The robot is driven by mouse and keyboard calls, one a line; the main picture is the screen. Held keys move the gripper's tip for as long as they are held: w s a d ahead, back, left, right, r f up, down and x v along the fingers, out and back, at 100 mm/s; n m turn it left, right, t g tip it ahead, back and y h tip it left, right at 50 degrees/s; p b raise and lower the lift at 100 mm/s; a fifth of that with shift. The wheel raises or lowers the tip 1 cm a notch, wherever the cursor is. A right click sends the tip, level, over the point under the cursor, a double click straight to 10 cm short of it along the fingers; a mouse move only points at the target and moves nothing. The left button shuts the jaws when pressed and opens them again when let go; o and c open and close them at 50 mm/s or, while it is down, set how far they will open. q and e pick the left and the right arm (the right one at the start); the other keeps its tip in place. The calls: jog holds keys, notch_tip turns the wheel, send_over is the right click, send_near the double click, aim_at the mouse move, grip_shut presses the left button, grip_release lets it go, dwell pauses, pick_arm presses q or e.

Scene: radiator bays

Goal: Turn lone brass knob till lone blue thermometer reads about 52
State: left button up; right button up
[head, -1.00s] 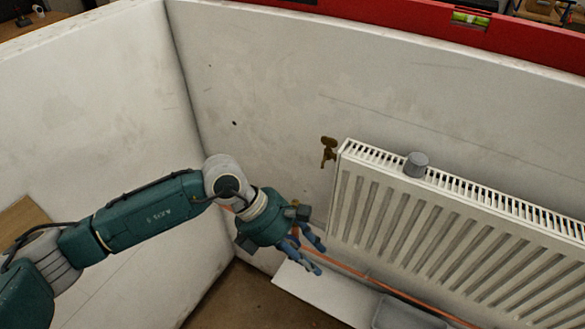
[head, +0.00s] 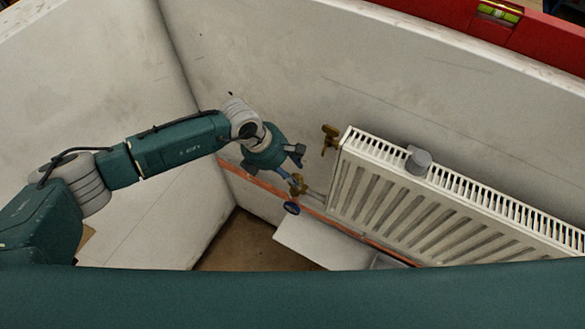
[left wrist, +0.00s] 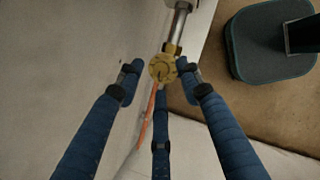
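A brass knob (head: 297,184) sits on a valve at the lower left end of the white radiator (head: 400,195). My left gripper (head: 292,170) is just above the knob in the head view. In the left wrist view, the brass knob (left wrist: 162,68) shows between the tips of the spread blue fingers, with gaps on both sides, so the gripper looks open. I cannot tell its exact distance from the knob. My right gripper is not in view.
Another brass fitting (head: 329,138) is at the radiator's upper left corner. An orange pipe (head: 262,184) runs low along the wall. A white panel (head: 318,243) lies below. A red level (head: 470,25) rests along the wall top.

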pick_arm(q)
jog(key=shift+x, duration=0.75)
jog(key=shift+s+d, duration=0.1)
jog(key=shift+s, duration=0.05)
jog(key=shift+f, duration=0.1)
grip_shut()
